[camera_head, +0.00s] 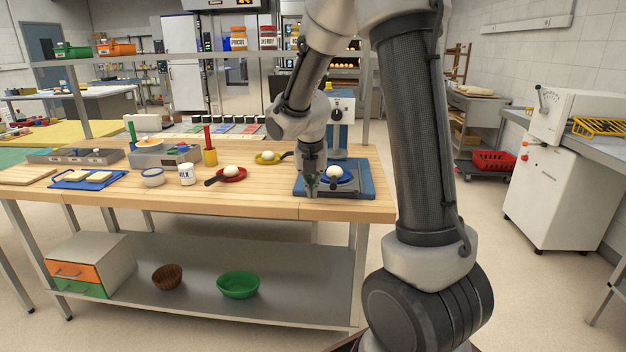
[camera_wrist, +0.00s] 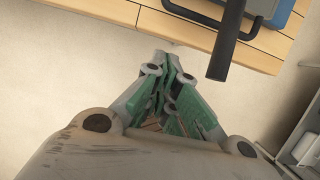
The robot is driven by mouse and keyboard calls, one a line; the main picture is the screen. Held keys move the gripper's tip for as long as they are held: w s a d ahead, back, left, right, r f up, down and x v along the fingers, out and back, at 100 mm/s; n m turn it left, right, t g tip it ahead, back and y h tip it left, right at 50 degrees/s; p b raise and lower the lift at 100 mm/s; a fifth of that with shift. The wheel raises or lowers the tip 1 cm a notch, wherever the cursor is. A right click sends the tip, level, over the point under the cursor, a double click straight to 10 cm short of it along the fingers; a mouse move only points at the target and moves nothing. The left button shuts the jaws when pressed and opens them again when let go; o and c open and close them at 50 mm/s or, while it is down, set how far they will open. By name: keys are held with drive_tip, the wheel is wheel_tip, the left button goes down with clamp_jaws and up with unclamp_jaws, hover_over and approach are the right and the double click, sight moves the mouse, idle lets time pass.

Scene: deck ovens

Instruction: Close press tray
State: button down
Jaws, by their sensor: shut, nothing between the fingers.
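The blue press (camera_head: 336,130) stands upright at the right end of the wooden table. At its foot is a blue and grey base (camera_head: 364,190), with a blue dish holding a white ball (camera_head: 334,172). The dish sits in front of the press column, and I cannot clearly tell the tray from the base. In the wrist view a dark handle (camera_wrist: 225,50) reaches out past the table edge from a blue-edged part. My gripper (camera_head: 311,192) is shut and empty at the front left of the base; in the wrist view its fingertips (camera_wrist: 172,62) are left of the handle, apart from it.
Left of the press are a red pan (camera_head: 232,178) and a yellow pan (camera_head: 268,161), each with a white ball, and a white cup (camera_head: 187,175). A shelf below holds a green bowl (camera_head: 238,285). Floor in front of the table is clear.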

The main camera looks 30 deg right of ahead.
sight(314, 207)
drive_tip(key=w+f, duration=0.1)
drive_tip(key=w+d+f, duration=0.1)
drive_tip(key=f, duration=0.1)
drive_tip(key=w+d+f, duration=0.1)
drive_tip(key=f, duration=0.1)
drive_tip(key=shift+w+d+f, duration=0.15)
drive_tip(key=shift+w+f, duration=0.05)
drive_tip(key=shift+w, duration=0.05)
drive_tip(key=shift+w+d+f, duration=0.1)
drive_tip(key=shift+w+d, duration=0.2)
drive_tip(key=shift+w, duration=0.2)
